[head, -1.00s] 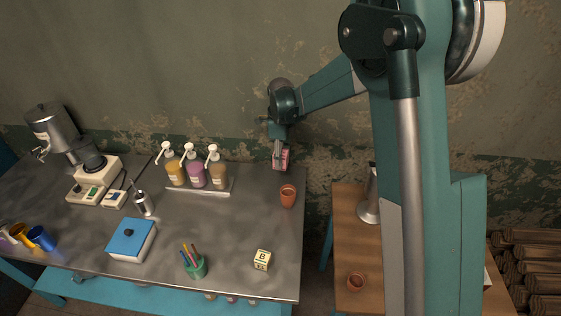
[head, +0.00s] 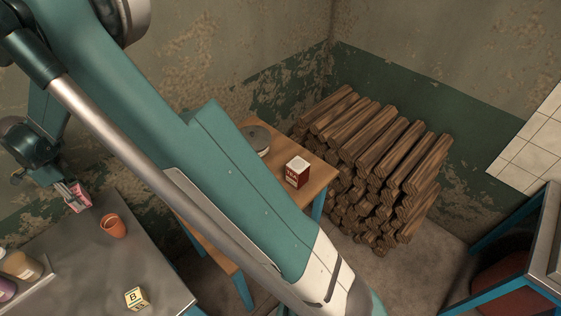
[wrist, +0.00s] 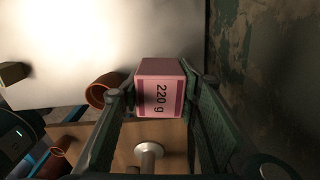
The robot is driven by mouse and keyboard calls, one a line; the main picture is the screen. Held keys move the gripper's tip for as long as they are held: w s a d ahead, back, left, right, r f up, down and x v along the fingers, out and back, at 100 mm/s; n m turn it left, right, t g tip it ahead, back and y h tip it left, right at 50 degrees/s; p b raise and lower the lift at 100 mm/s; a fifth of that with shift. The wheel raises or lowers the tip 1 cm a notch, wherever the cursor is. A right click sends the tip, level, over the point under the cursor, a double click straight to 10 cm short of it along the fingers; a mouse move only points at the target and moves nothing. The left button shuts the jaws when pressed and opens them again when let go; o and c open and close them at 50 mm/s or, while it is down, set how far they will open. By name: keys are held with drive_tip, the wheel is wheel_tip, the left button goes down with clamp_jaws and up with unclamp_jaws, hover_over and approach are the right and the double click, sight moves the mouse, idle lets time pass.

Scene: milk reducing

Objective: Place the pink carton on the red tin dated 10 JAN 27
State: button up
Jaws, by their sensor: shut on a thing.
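The pink carton (head: 78,200) is held by my gripper (head: 70,190) above the back edge of the metal table, near an orange cup. In the wrist view the carton (wrist: 160,92) sits between both fingers (wrist: 160,100), its face reading "220 g" turned sideways. My gripper is shut on it. A red tin with a pale top (head: 298,173) stands on the wooden table at the right in the head view, well away from the carton. Its lettering is too small to read, so I cannot tell its date.
The orange cup (head: 113,226) and a letter block (head: 136,298) stand on the metal table (head: 90,262). A round metal object (head: 256,139) is behind the red tin on the wooden table (head: 262,170). My arm hides much of that table. Stacked logs (head: 385,160) lie beyond it.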

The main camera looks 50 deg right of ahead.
sight(73, 190)
wheel_tip(73, 190, up, 24)
drive_tip(key=s+d+r+m+p, duration=0.1)
drive_tip(key=s+d+m, duration=0.3)
drive_tip(key=d, duration=1.7)
drive_tip(key=s+d+m+p, duration=0.2)
drive_tip(key=s+d+m, duration=0.25)
drive_tip(key=d, duration=1.65)
drive_tip(key=s+d+f+m+p, duration=0.15)
drive_tip(key=s+d+m, duration=0.25)
drive_tip(key=s+d, duration=1)
drive_tip(key=s+d+m+p, duration=0.2)
drive_tip(key=s+d+m, duration=0.2)
drive_tip(key=s+d, duration=1.05)
wheel_tip(73, 190, down, 18)
drive_tip(key=s+a, duration=0.1)
drive_tip(key=a, duration=0.1)
drive_tip(key=shift+s+a+r, duration=0.2)
drive_tip(key=shift+s+a, duration=0.1)
drive_tip(key=shift+s, duration=0.1)
drive_tip(key=shift+f+b, duration=0.3)
drive_tip(key=shift+f, duration=2.6)
